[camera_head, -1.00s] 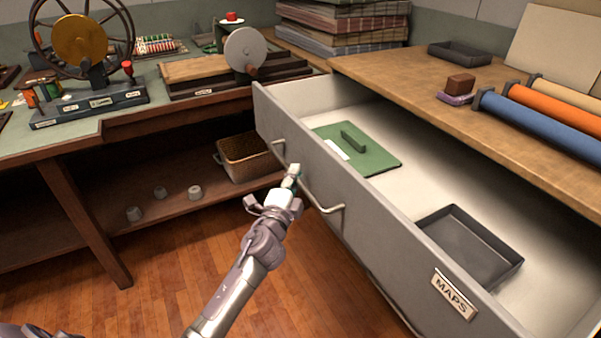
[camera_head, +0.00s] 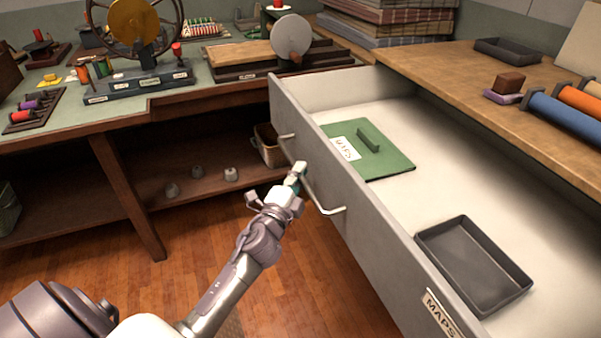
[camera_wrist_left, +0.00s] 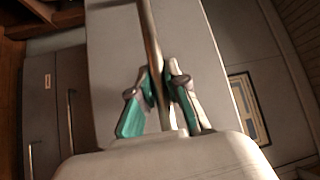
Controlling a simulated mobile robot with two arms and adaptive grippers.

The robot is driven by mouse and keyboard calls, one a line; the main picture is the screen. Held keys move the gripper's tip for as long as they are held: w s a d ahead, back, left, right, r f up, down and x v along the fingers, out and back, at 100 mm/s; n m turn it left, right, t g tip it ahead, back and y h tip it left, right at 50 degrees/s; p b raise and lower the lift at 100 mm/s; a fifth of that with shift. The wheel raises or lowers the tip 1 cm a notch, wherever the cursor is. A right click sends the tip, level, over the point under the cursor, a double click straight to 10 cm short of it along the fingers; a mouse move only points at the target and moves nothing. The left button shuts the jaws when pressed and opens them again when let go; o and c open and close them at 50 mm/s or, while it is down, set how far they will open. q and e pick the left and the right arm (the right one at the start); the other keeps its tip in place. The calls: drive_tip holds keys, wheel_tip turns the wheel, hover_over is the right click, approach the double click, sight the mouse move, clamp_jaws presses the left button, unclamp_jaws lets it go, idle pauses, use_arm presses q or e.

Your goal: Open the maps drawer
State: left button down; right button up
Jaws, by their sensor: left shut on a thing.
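The maps drawer (camera_head: 357,217) is a grey drawer standing well out from the cabinet, with a "MAPS" label (camera_head: 441,314) at its near right end. A long metal bar handle (camera_head: 325,203) runs along its front. My left gripper (camera_head: 297,176) is at the handle. In the left wrist view, the fingers (camera_wrist_left: 162,92) of this gripper are closed around the bar (camera_wrist_left: 152,40), one on each side. Inside the drawer lie a green board with a raised grip (camera_head: 372,152) and a white label, and a dark empty tray (camera_head: 473,264). My right gripper is not in view.
A wooden worktop (camera_head: 440,70) with a dark tray, a brown block and coloured rolls is above the drawer. A green-topped bench (camera_head: 130,104) with a wheel device stands at left, with a basket (camera_head: 267,146) on its lower shelf. Wooden floor (camera_head: 190,262) is clear before the drawer.

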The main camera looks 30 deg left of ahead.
use_arm(q)
drive_tip(key=c, duration=1.2)
unclamp_jaws()
drive_tip(key=shift+o, duration=0.2)
drive_tip(key=s+d+f, duration=0.1)
drive_tip(key=s, duration=1)
drive_tip(key=shift+s+d+f, duration=0.3)
drive_tip(key=shift+s+f, duration=0.05)
drive_tip(key=shift+s, duration=0.05)
drive_tip(key=shift+f, duration=0.1)
